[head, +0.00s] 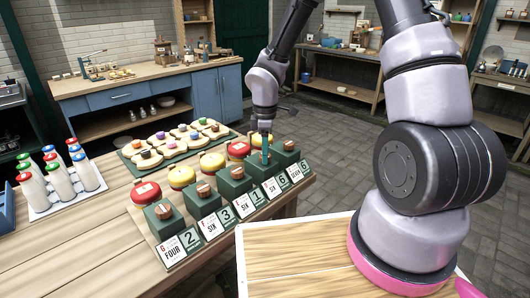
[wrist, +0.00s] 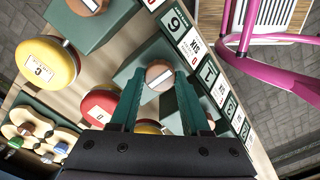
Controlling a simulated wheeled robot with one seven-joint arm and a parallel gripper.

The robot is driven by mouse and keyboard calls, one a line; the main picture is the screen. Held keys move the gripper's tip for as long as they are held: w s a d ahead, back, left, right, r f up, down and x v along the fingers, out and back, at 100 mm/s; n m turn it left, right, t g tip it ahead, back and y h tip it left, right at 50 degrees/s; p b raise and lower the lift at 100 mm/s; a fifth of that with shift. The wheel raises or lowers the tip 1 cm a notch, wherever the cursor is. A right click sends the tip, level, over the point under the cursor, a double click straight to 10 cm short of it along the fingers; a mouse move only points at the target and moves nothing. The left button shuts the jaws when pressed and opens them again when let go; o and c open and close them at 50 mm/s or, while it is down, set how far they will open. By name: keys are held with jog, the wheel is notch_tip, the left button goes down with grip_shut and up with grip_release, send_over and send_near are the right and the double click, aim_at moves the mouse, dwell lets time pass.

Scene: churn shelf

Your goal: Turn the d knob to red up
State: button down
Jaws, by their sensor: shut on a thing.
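My gripper (head: 264,158) is over the fourth green block from the left in the row on the bench. In the wrist view its two teal fingers (wrist: 160,78) are closed on either side of a round wooden knob (wrist: 159,75) with a pale stripe across its top. The knob sits on a green block (wrist: 126,73). The cards beside this block read SIX (wrist: 193,45) and 6 (wrist: 175,22); its letter is too small to read surely. No red mark shows clearly on the held knob. In the head view the fingers hide most of it.
Neighbouring green blocks with wooden knobs stand close on both sides, at left (head: 237,173) and right (head: 287,147). Red and yellow round caps (head: 182,177) stand just behind. A tray (head: 130,153) of small coloured pieces and several white bottles (head: 62,184) are further left.

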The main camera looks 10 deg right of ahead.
jog(key=shift+c, duration=1.8)
grip_release()
jog(key=shift+r, duration=0.1)
notch_tip(320, 180, up, 11)
jog(key=shift+f, duration=0.2)
jog(key=s+d+r+m+t, duration=0.2)
jog(key=s+d+r+m, duration=0.2)
jog(key=r+m, duration=0.3)
jog(key=s+d+r+m+t+y, duration=0.1)
jog(key=s+d+r+m+t, duration=0.1)
jog(key=s+d+r+m, duration=0.3)
jog(key=s+d+r+m+t+y, duration=0.1)
jog(key=s+d+r+m+t, duration=0.2)
jog(key=s+d+r+m, duration=0.2)
notch_tip(320, 180, up, 7)
jog(key=s+m, duration=0.1)
jog(key=m, duration=0.2)
jog(key=shift+s+d+f+m, duration=0.2)
jog(key=shift+s+m, duration=0.05)
jog(key=shift+m, duration=0.05)
